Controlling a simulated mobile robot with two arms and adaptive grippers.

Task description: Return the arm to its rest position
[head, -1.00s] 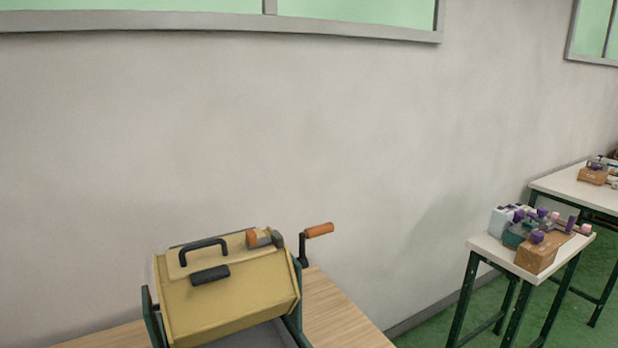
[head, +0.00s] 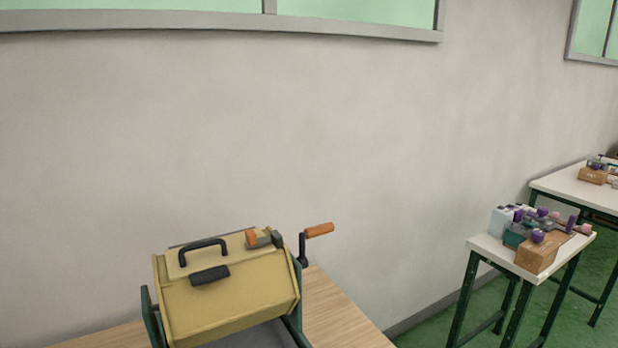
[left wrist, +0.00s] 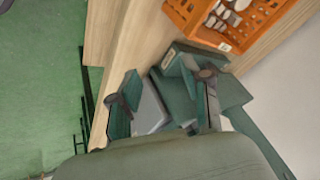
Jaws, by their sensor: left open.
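Neither arm shows in the head view. In the left wrist view my left gripper (left wrist: 160,92) is open, with its two dark green fingers apart and nothing held between them. The fingers are above the wooden table (left wrist: 138,38), over a grey and dark green piece of equipment partly hidden behind them. My right gripper is in neither view.
A yellow drum machine (head: 230,305) with a black handle and an orange-gripped crank (head: 318,230) stands on the wooden table (head: 340,312). An orange crate (left wrist: 205,35) holds pale pieces. A white side table (head: 500,254) stands at right; the wall is behind.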

